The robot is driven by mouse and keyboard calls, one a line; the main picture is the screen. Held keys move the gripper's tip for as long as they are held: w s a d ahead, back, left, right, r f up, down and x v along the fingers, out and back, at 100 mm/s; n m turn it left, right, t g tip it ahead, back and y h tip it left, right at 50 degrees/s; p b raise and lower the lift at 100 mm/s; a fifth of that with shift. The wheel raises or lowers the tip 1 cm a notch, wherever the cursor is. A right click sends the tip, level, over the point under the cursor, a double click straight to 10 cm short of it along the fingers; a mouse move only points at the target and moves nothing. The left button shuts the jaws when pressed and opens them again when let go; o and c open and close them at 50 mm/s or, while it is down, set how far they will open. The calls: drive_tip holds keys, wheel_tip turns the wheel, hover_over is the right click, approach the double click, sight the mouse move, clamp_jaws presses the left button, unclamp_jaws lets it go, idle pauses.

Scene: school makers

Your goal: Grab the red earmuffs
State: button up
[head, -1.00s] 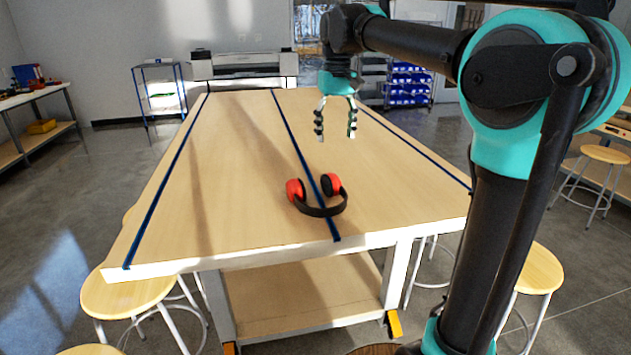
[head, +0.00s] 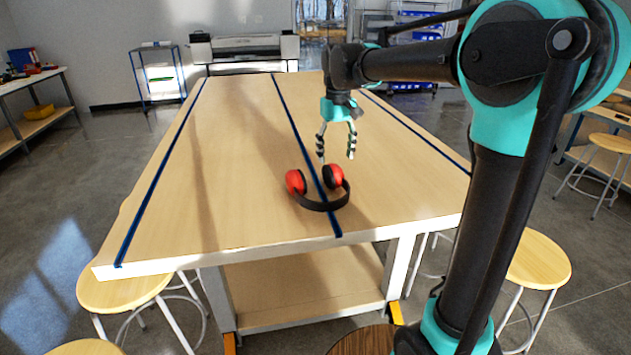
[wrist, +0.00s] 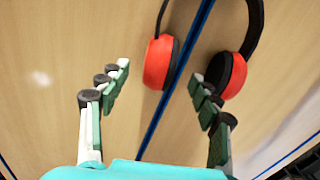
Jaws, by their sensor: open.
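The red earmuffs (head: 296,182), with red cups and a black headband, lie on the wooden table over a blue strip, the band toward the near edge. My gripper (head: 336,157) is open and empty, pointing down just beyond the earmuffs and partly in line with the right cup. In the wrist view, the red earmuffs (wrist: 158,62) show ahead of the open fingers of my gripper (wrist: 160,95). One cup lies left of the blue strip and one right of it, near the right finger. I cannot tell whether that finger touches it.
The table top (head: 225,150) is otherwise clear, with blue strips along it. Stools stand around it, one at the near left (head: 125,290) and one at the near right (head: 538,258). A large printer (head: 245,52) stands beyond the far end.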

sight(335, 167)
drive_tip(key=shift+w+f, duration=0.15)
drive_tip(key=shift+f, duration=2.85)
drive_tip(key=c, duration=1.4)
